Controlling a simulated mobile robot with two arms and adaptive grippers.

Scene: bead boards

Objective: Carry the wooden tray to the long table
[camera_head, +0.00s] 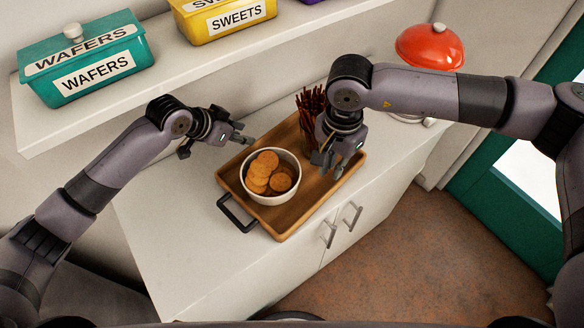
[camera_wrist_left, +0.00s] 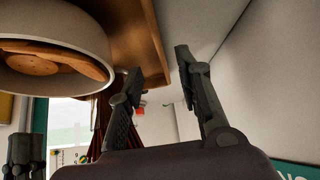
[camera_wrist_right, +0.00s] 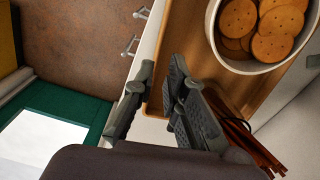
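The wooden tray (camera_head: 284,221) lies on a white counter, with a black handle (camera_head: 238,213) at its near-left end. A white bowl of round biscuits (camera_head: 272,192) and a bundle of dark sticks (camera_head: 311,104) stand on it. My left gripper (camera_head: 214,146) is open at the tray's back-left edge; in the left wrist view the tray rim (camera_wrist_left: 153,38) lies between its spread fingers. My right gripper (camera_head: 345,168) is over the front-right side; in the right wrist view its fingers are apart, with the tray rim (camera_wrist_right: 158,92) between them. The tray's far-right end is partly hidden by my right arm.
A shelf above holds a teal WAFERS tin (camera_head: 88,62), a yellow SWEETS tin (camera_head: 226,18) and a purple one. A red domed lid (camera_head: 430,46) stands at the counter's far right. Counter (camera_head: 175,245) left of the tray is bare. Brown floor (camera_head: 400,265) lies in front; a green door frame is at right.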

